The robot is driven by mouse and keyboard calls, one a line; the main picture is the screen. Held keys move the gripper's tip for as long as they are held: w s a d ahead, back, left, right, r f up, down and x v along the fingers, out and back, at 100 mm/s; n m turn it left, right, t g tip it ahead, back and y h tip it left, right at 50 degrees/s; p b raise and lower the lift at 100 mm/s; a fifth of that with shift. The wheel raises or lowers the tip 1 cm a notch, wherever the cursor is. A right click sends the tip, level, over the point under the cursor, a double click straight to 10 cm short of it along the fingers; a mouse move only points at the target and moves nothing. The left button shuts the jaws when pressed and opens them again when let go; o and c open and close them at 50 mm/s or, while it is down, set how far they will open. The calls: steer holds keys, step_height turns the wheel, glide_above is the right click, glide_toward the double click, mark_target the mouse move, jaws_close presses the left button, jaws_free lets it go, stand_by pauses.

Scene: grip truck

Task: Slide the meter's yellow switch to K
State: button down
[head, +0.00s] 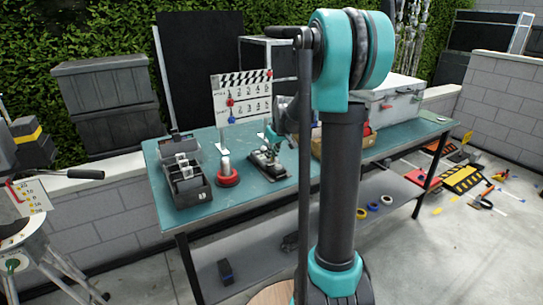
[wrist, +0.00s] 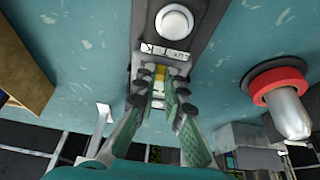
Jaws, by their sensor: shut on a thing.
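The meter (wrist: 187,48) is a dark grey body with a white dome, at the top middle of the wrist view. It lies on the teal table and also shows in the head view (head: 267,161), partly covered by my arm. Its yellow switch (wrist: 160,72) sits just below a small lettered plate (wrist: 165,52), whose marks are hard to read. My gripper (wrist: 160,82) reaches the switch from below in the wrist view, its two fingers shut on it, one on each side. The fingertips partly hide the switch and its slot.
A lamp-like thing with a red ring (wrist: 275,84) stands right of the meter in the wrist view. A dark divided tray (head: 188,187) and a clapperboard (head: 242,96) are on the table (head: 245,203). A wooden box (wrist: 25,75) is at the wrist view's left.

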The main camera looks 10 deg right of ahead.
steer(key=shift+w+d, duration=0.2)
steer(key=shift+d, duration=0.35)
steer(key=shift+w+d, duration=0.15)
steer(key=shift+d, duration=0.35)
steer(key=c, duration=1.6)
jaws_free()
steer(key=v, duration=1.2)
